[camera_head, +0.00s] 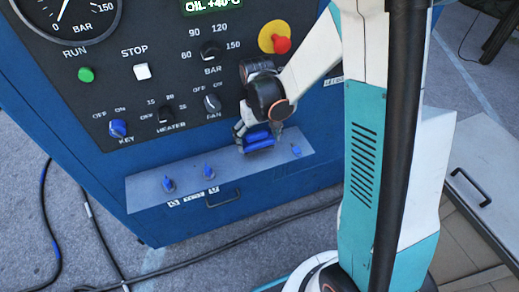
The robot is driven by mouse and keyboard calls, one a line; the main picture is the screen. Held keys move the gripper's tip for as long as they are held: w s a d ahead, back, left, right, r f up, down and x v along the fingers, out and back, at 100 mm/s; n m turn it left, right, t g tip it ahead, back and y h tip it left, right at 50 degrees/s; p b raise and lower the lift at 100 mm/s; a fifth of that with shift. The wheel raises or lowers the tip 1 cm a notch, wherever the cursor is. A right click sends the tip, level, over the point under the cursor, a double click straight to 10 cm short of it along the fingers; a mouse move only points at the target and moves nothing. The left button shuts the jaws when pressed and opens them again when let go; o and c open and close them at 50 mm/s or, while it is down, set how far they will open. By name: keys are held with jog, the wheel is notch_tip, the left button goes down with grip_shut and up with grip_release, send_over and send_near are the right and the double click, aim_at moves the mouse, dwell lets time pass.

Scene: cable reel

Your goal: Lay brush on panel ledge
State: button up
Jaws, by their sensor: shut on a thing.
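My gripper (258,136) is in front of the lower right part of the control panel, just over the ledge. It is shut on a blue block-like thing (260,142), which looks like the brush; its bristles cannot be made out. The grey panel ledge (236,175) juts out below the switches. The held thing is over the right half of the ledge. I cannot tell whether it touches the ledge. My wrist and fingers hide part of it.
Small blue pieces stand on the ledge at left (168,184) and middle (208,171), and another lies at its right end (296,151). A dark handle (222,199) is below. The panel has a green button (86,74), red emergency knob (281,44) and blue key switch (118,128).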

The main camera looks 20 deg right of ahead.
aim_at(257, 146)
jog(key=shift+f+b, duration=0.75)
jog(key=shift+f, duration=1.2)
jog(key=shift+f, duration=0.1)
jog(key=shift+f, duration=0.15)
jog(key=o, duration=0.8)
jog(key=shift+o, duration=0.2)
jog(key=shift+r, duration=0.2)
